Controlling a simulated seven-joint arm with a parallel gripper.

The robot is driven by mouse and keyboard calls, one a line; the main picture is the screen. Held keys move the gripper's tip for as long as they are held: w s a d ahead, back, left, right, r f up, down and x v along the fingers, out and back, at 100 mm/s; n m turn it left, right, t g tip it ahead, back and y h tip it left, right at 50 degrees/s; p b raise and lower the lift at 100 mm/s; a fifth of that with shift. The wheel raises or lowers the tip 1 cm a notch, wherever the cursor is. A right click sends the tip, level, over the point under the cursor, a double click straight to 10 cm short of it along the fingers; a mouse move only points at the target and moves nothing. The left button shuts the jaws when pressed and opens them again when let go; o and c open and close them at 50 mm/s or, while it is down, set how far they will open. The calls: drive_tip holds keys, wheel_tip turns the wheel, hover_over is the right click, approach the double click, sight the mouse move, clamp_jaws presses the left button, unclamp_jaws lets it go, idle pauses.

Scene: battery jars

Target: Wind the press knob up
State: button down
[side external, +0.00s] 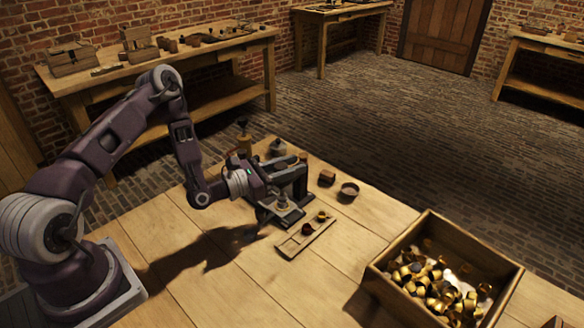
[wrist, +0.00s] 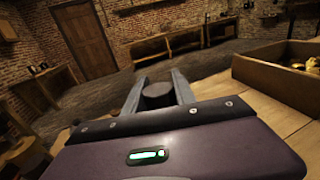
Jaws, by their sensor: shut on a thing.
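The press (side external: 284,211) stands on the wooden table, with a dark frame, a light metal ram and a flat base plate. My gripper (side external: 288,172) reaches the top of the press from the left, lying roughly level. In the wrist view, my gripper (wrist: 158,92) has its two grey fingers shut on a dark round knob (wrist: 158,97), one finger on each side. In the side external view the knob cannot be told apart from the gripper and frame. The lower press is hidden in the wrist view.
A shallow wooden tray (side external: 292,252) with small red and brass pieces lies in front of the press. A wooden crate (side external: 377,281) of brass pieces stands at right. A bowl (side external: 349,190) and a small block (side external: 327,177) sit behind. The table's front left is clear.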

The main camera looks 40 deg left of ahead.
drive_tip(key=n+y, duration=0.1)
drive_tip(key=y, duration=0.1)
drive_tip(key=n+y, duration=0.2)
drive_tip(key=a+n+y, duration=0.1)
drive_tip(key=y, duration=0.1)
drive_tip(key=shift+n+t+y, duration=0.3)
drive_tip(key=shift+t+y, duration=0.1)
drive_tip(key=n+y, duration=0.2)
drive_tip(key=y, duration=0.1)
drive_tip(key=shift+a+g, duration=0.3)
drive_tip(key=shift+a+n+g+y, duration=0.25)
drive_tip(key=shift+n+g+y, duration=0.4)
drive_tip(key=shift+y, duration=0.75)
drive_tip(key=shift+n, duration=0.35)
drive_tip(key=shift+r, duration=0.1)
drive_tip(key=c, duration=1)
unclamp_jaws()
wheel_tip(320, 180, up, 10)
drive_tip(key=shift+f, duration=0.1)
